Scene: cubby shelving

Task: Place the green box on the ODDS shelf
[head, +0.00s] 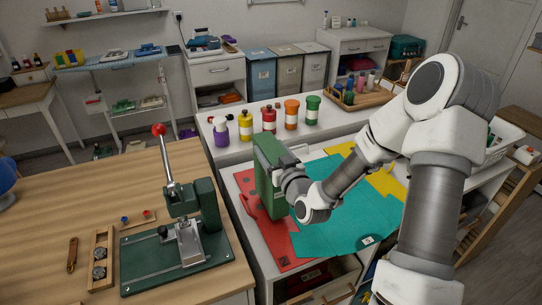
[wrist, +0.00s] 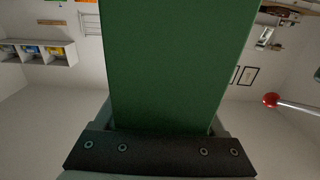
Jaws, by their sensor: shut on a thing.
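The green box (head: 267,176) is a tall, dark green block, held upright above the red sheet on the white table. My gripper (head: 285,168) is shut on it, reaching in from the right. In the wrist view the green box (wrist: 178,60) fills the middle, rising from the dark gripper bar (wrist: 160,152); the fingertips are hidden. I cannot tell in the head view whether the box touches the table. No label reading ODDS is legible in either view. A white cubby shelf (wrist: 38,52) with coloured contents shows at the left of the wrist view.
A green lever press (head: 186,235) with a red knob stands on the wooden table at left. Several coloured bottles (head: 291,114) line the white counter behind the box. Red, teal (head: 345,215) and yellow sheets cover the white table. Bins (head: 261,75) stand farther back.

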